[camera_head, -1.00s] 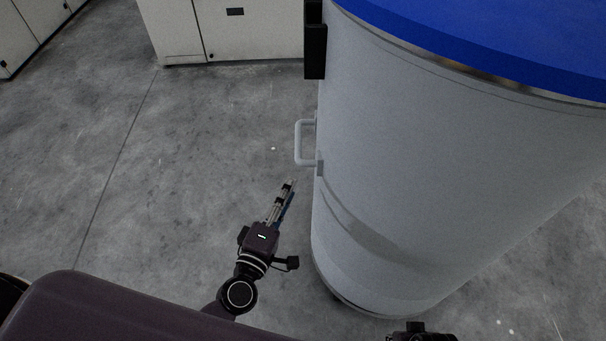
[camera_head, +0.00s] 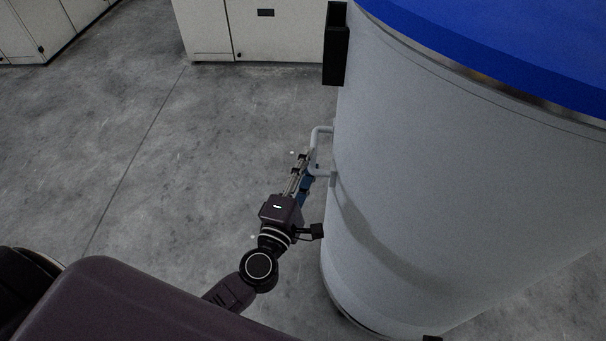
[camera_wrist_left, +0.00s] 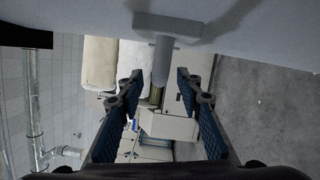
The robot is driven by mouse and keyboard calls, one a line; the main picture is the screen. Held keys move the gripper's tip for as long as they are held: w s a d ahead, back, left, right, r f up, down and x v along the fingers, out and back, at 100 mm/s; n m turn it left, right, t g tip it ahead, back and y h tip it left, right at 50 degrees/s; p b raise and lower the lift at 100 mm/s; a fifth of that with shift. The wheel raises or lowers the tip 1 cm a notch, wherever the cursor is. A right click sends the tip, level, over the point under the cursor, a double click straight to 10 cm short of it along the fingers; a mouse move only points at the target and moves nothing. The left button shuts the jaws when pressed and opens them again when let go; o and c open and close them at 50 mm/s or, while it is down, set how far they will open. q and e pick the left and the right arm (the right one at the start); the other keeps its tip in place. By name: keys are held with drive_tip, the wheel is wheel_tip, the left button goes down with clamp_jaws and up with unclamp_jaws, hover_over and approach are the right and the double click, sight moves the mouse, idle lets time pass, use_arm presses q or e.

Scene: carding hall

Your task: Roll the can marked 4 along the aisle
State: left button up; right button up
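A large grey-white can (camera_head: 440,200) with a blue top (camera_head: 500,45) fills the right of the head view. No number shows on its visible side. A pale handle (camera_head: 319,131) stands out from its left side. My left gripper (camera_head: 306,162) is at this handle. In the left wrist view the left gripper (camera_wrist_left: 158,88) has its two fingers apart, with the handle (camera_wrist_left: 162,62) in the gap at their tips; I cannot tell whether they touch. My right gripper is not seen; only a small dark part shows at the bottom edge of the head view.
A dark holder (camera_head: 335,45) is fixed high on the can's left side. Pale cabinets (camera_head: 280,35) stand at the back, and more (camera_head: 35,30) at the far left. The grey floor (camera_head: 190,150) left of the can is clear.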

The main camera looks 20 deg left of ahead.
use_arm(q)
drive_tip(key=shift+w+r, duration=0.1)
drive_tip(key=shift+w, duration=1.85)
drive_tip(key=shift+c, duration=0.3)
clamp_jaws()
